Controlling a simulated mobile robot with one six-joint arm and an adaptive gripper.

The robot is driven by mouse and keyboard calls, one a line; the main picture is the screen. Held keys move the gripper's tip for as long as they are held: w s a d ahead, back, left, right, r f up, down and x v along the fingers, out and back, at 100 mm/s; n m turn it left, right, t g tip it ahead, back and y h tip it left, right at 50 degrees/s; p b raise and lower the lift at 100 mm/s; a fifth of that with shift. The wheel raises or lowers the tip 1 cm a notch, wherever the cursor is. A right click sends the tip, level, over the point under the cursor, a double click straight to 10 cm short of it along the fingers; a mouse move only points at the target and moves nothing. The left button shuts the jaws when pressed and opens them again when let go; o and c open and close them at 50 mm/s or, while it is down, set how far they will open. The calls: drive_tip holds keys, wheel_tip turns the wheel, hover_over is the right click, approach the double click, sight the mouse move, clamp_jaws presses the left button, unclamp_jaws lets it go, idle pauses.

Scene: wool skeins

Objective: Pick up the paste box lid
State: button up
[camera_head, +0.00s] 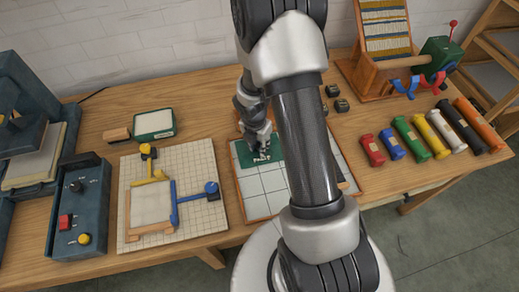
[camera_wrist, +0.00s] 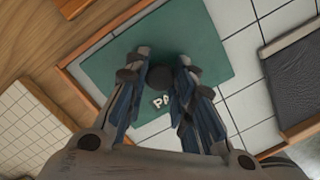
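The paste box lid (camera_head: 243,155) is a flat green plate with white lettering, lying on a white tiled board; my arm partly hides it. In the wrist view the lid (camera_wrist: 205,35) has a round dark knob (camera_wrist: 160,77) in its middle. My gripper (camera_head: 263,154) is down at the lid, its two fingers (camera_wrist: 162,62) on either side of the knob. They are very near the knob, but I cannot tell whether they touch it. The open paste box (camera_head: 154,123), green with pale contents, stands to the left at the back of the table.
The tiled board (camera_head: 259,205) has a wooden rim. Left of it are a gridded board with yellow and blue clamps (camera_head: 172,190) and a dark control box (camera_head: 78,210). Several coloured rolls (camera_head: 435,135) lie at right. A dark pad (camera_wrist: 300,80) lies beside the lid.

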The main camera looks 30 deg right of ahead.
clamp_jaws()
